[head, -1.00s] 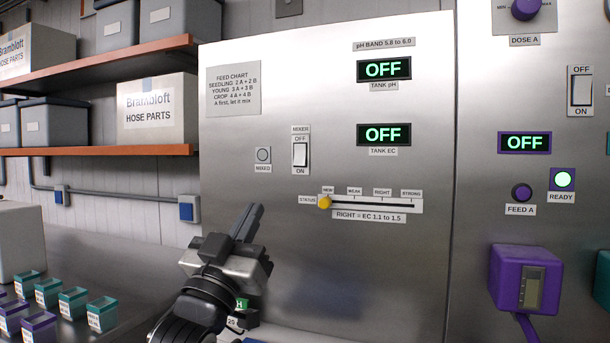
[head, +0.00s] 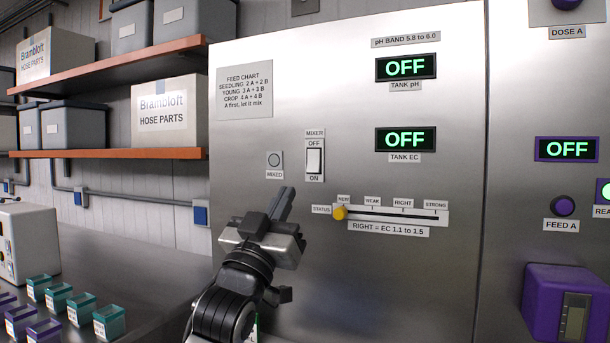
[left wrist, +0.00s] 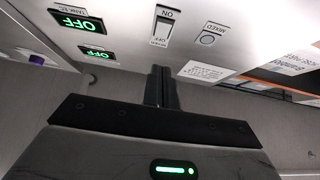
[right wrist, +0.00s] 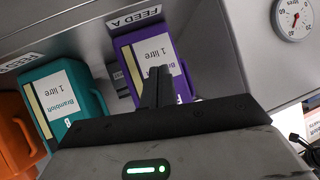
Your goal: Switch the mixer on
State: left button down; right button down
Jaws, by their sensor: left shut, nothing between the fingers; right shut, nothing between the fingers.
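The mixer switch (head: 314,160) is a white rocker on the steel panel, with OFF labelled above it and ON below. I cannot tell for certain which way it is tipped. It also shows upside down in the left wrist view (left wrist: 162,28), just beyond the fingertips. My left gripper (head: 284,200) is shut and empty, below and to the left of the switch, apart from it. Its closed fingers show in the left wrist view (left wrist: 161,70). My right gripper (right wrist: 157,72) is shut and empty, shown only in the right wrist view near a purple bottle (right wrist: 135,49).
The round MIXED lamp (head: 274,160) is unlit, left of the switch. The STATUS slider (head: 341,213) is at NEW, below right. The TANK EC display (head: 405,139) reads OFF. Small teal and purple pots (head: 109,322) stand on the bench at left.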

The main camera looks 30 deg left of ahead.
aim_at(313, 163)
pick_arm(q)
jog(key=shift+w+a+r+p, duration=0.15)
jog(key=shift+w+r, duration=0.35)
jog(key=shift+w, duration=0.95)
jog(key=shift+w+r+p, duration=0.25)
jog(key=shift+w+r, duration=0.3)
jog(key=shift+w, duration=0.9)
jog(key=shift+w+a+r+p, duration=0.15)
jog(key=shift+w+r, duration=0.35)
jog(key=shift+w, duration=0.95)
jog(key=shift+d, duration=0.15)
